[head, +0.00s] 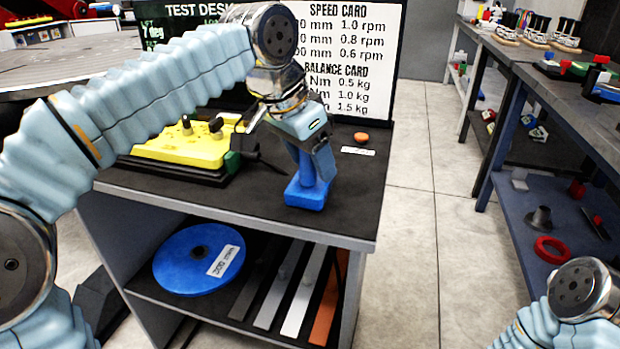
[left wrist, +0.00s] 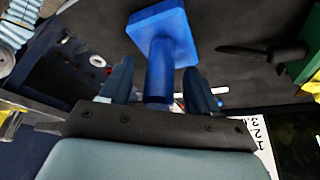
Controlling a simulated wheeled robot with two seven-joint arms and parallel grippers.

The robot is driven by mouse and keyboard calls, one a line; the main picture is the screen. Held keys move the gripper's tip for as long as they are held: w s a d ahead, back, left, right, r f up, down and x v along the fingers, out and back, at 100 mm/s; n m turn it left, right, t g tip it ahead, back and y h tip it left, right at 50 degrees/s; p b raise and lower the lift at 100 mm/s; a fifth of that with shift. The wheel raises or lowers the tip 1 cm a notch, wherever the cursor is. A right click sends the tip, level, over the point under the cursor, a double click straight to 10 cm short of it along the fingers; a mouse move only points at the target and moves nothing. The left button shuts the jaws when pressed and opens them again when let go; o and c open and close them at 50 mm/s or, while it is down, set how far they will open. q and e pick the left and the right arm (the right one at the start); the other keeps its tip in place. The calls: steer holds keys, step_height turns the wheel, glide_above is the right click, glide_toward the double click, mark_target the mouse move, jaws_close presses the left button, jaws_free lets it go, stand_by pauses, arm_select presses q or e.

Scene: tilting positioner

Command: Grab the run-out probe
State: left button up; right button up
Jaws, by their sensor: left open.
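A blue piece with a square foot (head: 308,192) stands on the dark desk top under my left gripper; it seems to be the run-out probe, though no label shows. In the left wrist view its square foot and round post (left wrist: 160,75) show clearly. My left gripper (head: 313,160) points down over it. Its two fingers (left wrist: 157,85) are apart, one on each side of the post, and I cannot tell whether they touch it. The upper end of the post is hidden by the gripper. My right gripper is out of view; only part of the right arm shows at lower right.
A yellow block (head: 185,148) on a black base lies to the left, with a green part (head: 233,162) beside it. An orange button (head: 361,137) sits to the right. The lower shelf holds a blue disc (head: 197,258) and several bars. A signboard (head: 345,50) stands behind.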

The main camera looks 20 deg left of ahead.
arm_select(q)
steer(key=shift+w+f, duration=0.1)
steer(key=shift+f, duration=0.1)
steer(key=shift+d, duration=0.1)
jaws_close()
steer(key=shift+r, duration=0.1)
